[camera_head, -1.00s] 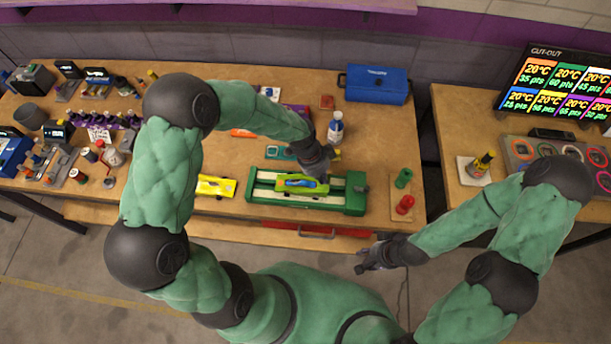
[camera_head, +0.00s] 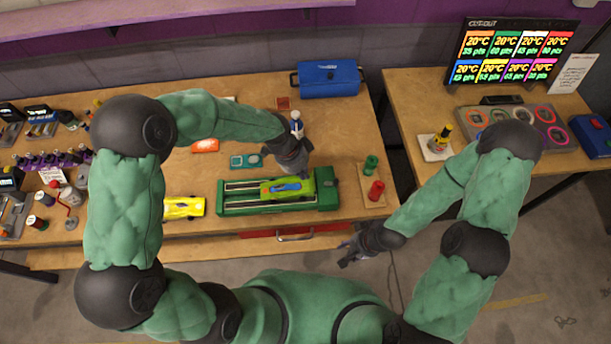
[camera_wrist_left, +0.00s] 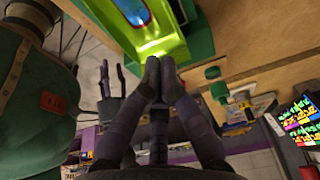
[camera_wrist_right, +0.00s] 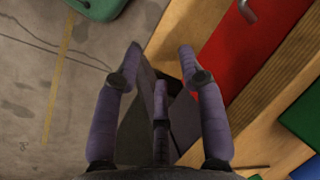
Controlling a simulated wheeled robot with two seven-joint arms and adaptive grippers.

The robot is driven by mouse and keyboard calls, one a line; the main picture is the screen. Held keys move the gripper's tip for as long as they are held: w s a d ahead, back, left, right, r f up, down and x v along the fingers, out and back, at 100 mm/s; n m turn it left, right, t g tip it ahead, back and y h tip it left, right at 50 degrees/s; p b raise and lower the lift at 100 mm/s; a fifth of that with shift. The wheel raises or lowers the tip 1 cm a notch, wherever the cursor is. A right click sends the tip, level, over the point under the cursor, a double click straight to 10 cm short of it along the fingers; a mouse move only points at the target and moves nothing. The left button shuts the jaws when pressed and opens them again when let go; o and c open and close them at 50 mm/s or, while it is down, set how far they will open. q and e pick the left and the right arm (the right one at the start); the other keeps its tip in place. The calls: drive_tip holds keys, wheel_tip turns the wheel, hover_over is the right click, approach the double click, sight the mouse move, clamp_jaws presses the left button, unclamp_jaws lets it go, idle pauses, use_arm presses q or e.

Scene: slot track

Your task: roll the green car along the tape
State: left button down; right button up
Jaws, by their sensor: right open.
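The lime green car (camera_head: 272,193) has a blue patch on top and sits on the green track base (camera_head: 232,205), over its pale lengthwise strips. My left gripper (camera_head: 300,172) is low at the car's back right, partly covering it. In the left wrist view its fingertips (camera_wrist_left: 159,68) are together with nothing visible between them, close by the edge of the lime car (camera_wrist_left: 165,45). I cannot tell whether they touch it. My right gripper (camera_head: 352,250) is open and empty in front of the table; its spread fingers (camera_wrist_right: 160,70) show in the right wrist view.
A yellow car (camera_head: 183,208) lies left of the track. Green (camera_head: 371,165) and red (camera_head: 376,190) cylinders stand on a small board to the right. A white bottle (camera_head: 296,122) is behind my left gripper, and a blue box (camera_head: 330,80) is at the back.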

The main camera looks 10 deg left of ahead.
use_arm(q)
drive_tip(key=v, duration=0.9)
drive_tip(key=shift+d, duration=0.1)
